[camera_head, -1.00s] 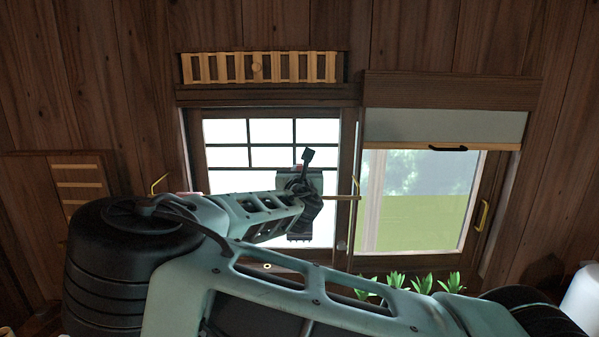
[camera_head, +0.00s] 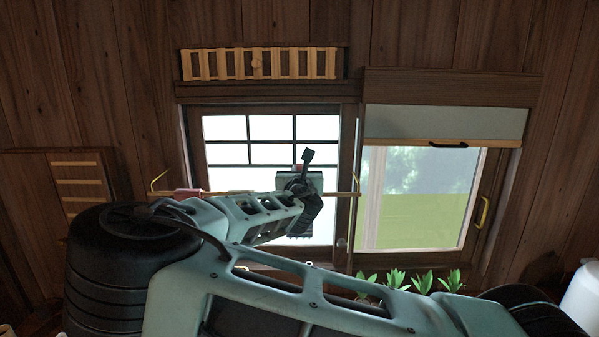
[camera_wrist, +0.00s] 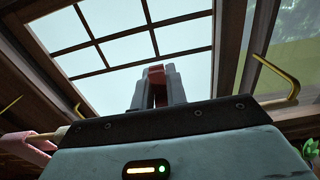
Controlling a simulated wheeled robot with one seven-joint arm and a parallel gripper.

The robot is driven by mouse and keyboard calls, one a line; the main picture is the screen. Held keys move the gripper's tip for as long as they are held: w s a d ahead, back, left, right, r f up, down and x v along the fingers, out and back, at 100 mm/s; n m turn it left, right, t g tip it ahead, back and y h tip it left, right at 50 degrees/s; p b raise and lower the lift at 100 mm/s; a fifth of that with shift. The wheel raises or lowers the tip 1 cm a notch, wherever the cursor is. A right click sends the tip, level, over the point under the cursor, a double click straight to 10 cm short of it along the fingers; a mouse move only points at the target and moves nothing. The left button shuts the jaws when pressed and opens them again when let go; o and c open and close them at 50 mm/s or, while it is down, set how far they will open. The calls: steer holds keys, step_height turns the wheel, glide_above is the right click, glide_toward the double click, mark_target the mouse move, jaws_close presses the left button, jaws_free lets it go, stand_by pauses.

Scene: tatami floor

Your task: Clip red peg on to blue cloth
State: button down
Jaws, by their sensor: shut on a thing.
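My gripper (camera_wrist: 157,95) points up in the wrist view and is shut on the red peg (camera_wrist: 156,72), whose top shows between the fingertips against the bright window. In the head view, my gripper (camera_head: 298,175) is in front of the left window pane, near the horizontal rod, and mostly hidden by my wrist. I cannot make out a blue cloth in either view. A pink cloth-like piece (camera_head: 181,193) hangs on the rod's left part and shows at the left of the wrist view (camera_wrist: 26,146).
The wooden rod (camera_head: 343,194) runs across the left window, with yellow brackets (camera_wrist: 281,88) at its ends. A half-lowered blind (camera_head: 445,124) covers the right window's top. Green plants (camera_head: 423,281) stand below it. A slatted vent (camera_head: 258,64) is above the left window.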

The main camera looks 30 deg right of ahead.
steer(key=shift+f+b, duration=1.35)
steer(key=shift+f, duration=0.6)
stand_by(1.1)
steer(key=c, duration=0.9)
jaws_free()
steer(key=shift+o, duration=0.2)
steer(key=shift+r, duration=0.2)
steer(key=shift+r+p, duration=2.45)
steer(key=shift+r, duration=0.45)
steer(key=shift+f, duration=0.1)
